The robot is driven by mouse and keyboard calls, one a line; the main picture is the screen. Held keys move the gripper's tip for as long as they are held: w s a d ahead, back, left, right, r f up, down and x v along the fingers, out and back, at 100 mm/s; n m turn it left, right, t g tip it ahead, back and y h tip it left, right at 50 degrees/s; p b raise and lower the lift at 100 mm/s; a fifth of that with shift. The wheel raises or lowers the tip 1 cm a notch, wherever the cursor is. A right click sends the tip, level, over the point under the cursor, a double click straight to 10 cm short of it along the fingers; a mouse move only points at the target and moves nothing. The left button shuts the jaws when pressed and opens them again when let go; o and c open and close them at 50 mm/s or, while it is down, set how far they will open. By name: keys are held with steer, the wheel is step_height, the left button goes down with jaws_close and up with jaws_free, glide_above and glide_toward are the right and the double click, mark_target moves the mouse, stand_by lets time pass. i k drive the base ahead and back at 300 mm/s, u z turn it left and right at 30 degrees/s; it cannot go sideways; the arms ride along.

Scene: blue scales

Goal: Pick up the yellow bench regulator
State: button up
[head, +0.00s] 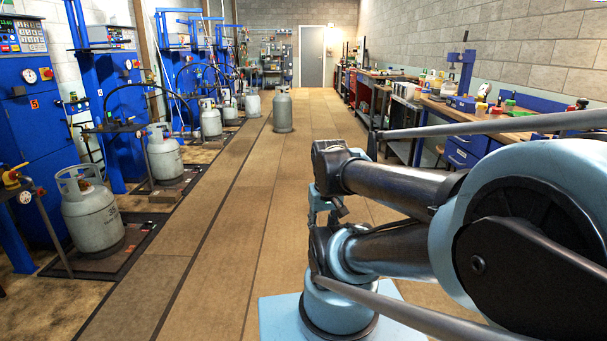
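No object shows clearly enough for me to name it surely as the yellow bench regulator. My light blue and black arm fills the lower right of the head view and hides part of the room. No gripper fingers can be made out.
Grey gas cylinders (92,218) stand on low platforms along the left, by blue filling machines (38,125). One cylinder (283,112) stands alone on the floor ahead.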

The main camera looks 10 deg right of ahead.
mark_target(481, 108)
steer(key=z, duration=0.15)
steer(key=i, duration=1.1)
steer(key=z, duration=0.6)
steer(key=i, duration=1.15)
steer(key=z, duration=1)
steer(key=i, duration=1.05)
steer(key=z, duration=0.4)
